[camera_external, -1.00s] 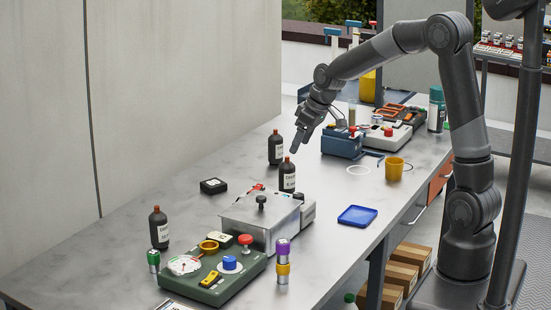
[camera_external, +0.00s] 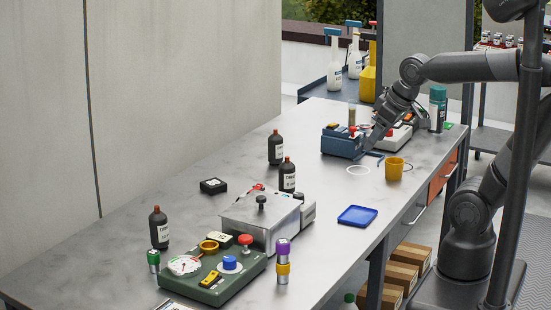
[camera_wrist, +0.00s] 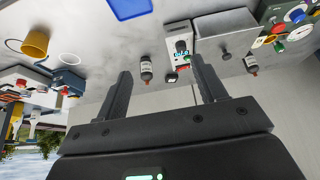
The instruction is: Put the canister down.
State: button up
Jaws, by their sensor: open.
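A silver canister with purple and yellow bands (camera_external: 283,262) stands upright at the bench's front edge. A smaller silver canister with a green top (camera_external: 153,260) stands at the front left. Which one the task means I cannot tell. My gripper (camera_external: 366,146) is at the far right of the bench, above and beside the blue box (camera_external: 342,143). In the wrist view my gripper (camera_wrist: 161,66) has its fingers wide apart and nothing held between them. Both canisters are far from it.
Dark bottles stand mid-bench (camera_external: 276,148) and (camera_external: 287,176), with another at left (camera_external: 158,229). A metal box (camera_external: 255,220), green panel (camera_external: 215,285), blue tray (camera_external: 357,216), yellow cup (camera_external: 394,169) and teal spray can (camera_external: 437,108) also occupy the bench (camera_external: 330,250).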

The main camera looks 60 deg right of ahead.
jog(key=s, duration=0.3)
jog(key=shift+s+a+f, duration=0.2)
jog(key=shift+f, duration=0.15)
jog(key=shift+o, duration=0.5)
dwell(1.1)
